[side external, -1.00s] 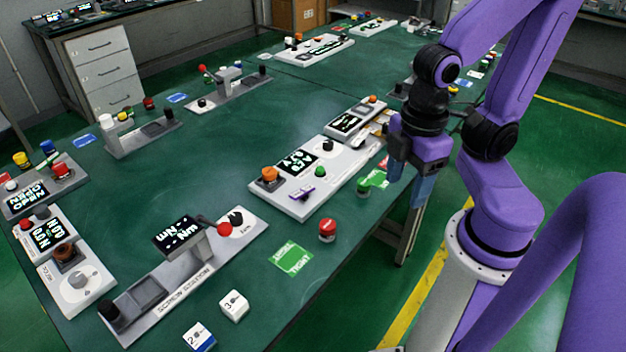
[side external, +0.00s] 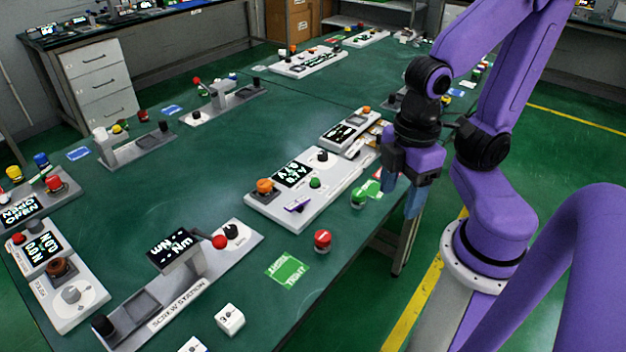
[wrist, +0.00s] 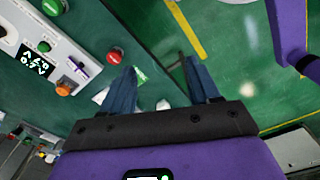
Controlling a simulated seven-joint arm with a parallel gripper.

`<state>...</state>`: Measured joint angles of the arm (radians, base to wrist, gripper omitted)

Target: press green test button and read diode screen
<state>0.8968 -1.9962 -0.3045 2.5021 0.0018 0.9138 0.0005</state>
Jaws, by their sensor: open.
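A white test panel (side external: 335,205) lies near the table's right edge. It carries a small green button (side external: 315,183), a black diode screen (side external: 291,174) with white characters, an orange knob and a purple piece. In the wrist view the green button (wrist: 43,46) and the screen (wrist: 37,62) are at the left; the screen shows a lower line like "0.?V", not fully legible. My gripper (side external: 401,200) hangs right of the panel, beyond the table edge, apart from the button. In the wrist view my gripper (wrist: 159,72) has its fingers wide apart with nothing between them.
A separate green button (side external: 358,198) and a red button (side external: 322,240) stand along the table edge. A screw station (side external: 180,300) is at the front left, and a smaller panel (side external: 349,130) is behind the test panel. Bare table lies left of the test panel.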

